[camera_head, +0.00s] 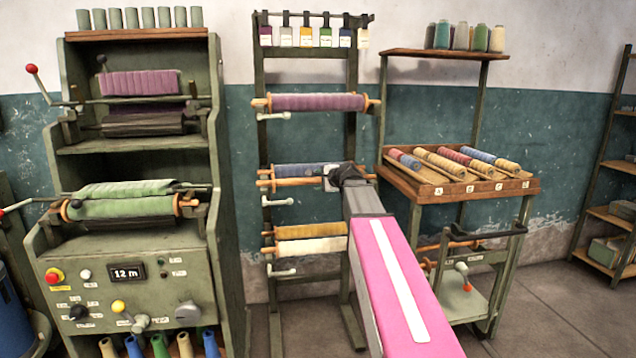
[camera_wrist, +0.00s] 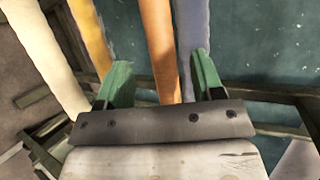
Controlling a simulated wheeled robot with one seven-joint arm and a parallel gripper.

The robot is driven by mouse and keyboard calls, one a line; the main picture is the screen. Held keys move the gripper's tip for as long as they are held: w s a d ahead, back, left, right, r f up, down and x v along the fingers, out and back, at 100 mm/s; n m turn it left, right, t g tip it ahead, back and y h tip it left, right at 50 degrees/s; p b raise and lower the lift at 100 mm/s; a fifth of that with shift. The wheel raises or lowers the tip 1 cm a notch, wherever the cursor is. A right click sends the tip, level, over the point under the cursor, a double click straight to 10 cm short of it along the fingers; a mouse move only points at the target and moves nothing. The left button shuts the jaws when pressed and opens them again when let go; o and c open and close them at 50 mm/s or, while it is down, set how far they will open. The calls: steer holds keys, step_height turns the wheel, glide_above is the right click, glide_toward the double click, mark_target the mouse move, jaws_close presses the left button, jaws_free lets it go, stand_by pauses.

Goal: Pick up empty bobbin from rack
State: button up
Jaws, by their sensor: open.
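The empty bobbin, a bare orange-brown wooden bar (camera_head: 290,182), lies level on the middle of the rack (camera_head: 262,130), just below a blue-grey roll (camera_head: 295,170). My gripper (camera_head: 330,178) is at the right end of this pair. In the wrist view the bare bobbin (camera_wrist: 158,45) runs upright in the picture, between the two green fingers of my open gripper (camera_wrist: 160,62). The blue-grey roll (camera_wrist: 190,35) is beside it, near the right finger. I cannot tell how deep the bobbin sits between the fingers. My wrist hides the bobbin's right end in the head view.
A yellow roll (camera_head: 300,231) and a cream roll (camera_head: 310,246) sit lower on the rack, a purple roll (camera_head: 318,102) higher. A green machine (camera_head: 140,245) stands left. A wooden tray stand (camera_head: 455,188) with wound bobbins stands close on the right.

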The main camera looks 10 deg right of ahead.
mark_target(318, 180)
steer(key=x, duration=0.5)
steer(key=shift+w+d, duration=0.15)
steer(key=shift+w, duration=0.05)
jaws_close()
